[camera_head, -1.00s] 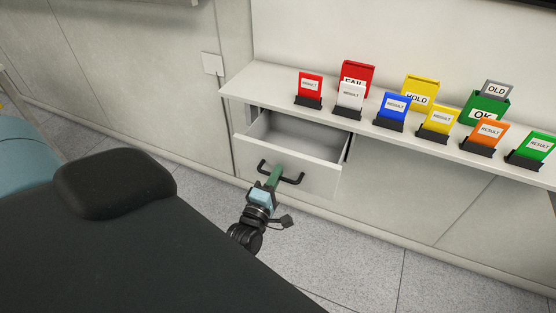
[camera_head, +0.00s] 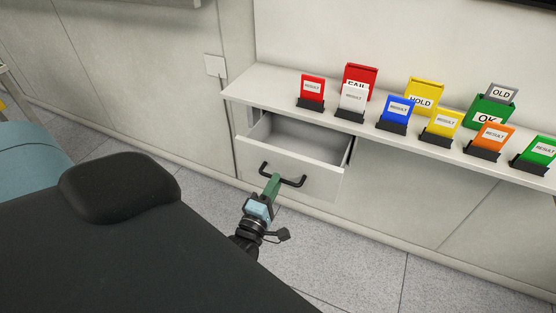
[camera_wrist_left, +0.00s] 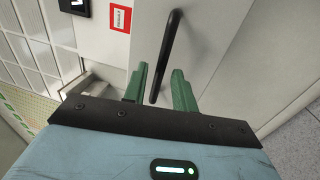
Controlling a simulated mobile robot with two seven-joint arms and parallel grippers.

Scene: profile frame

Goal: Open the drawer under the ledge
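The drawer (camera_head: 292,174) under the ledge (camera_head: 245,91) stands pulled out, and its empty-looking inside shows from above. Its black bar handle (camera_head: 294,184) is on the pale front. My left gripper (camera_head: 272,183) is at the handle's middle, with green fingers pointing at the drawer front. In the left wrist view the two fingers (camera_wrist_left: 158,86) are apart, and the handle (camera_wrist_left: 166,55) shows between them with space beside it. The gripper looks open around or just in front of the bar; the exact depth is hard to tell. My right gripper is not in view.
Several coloured sign holders stand along the ledge, among them a red one (camera_head: 312,88) and a blue one (camera_head: 397,110). A pale cabinet wall (camera_head: 130,80) is at the left. Grey floor (camera_head: 350,250) is free below the drawer.

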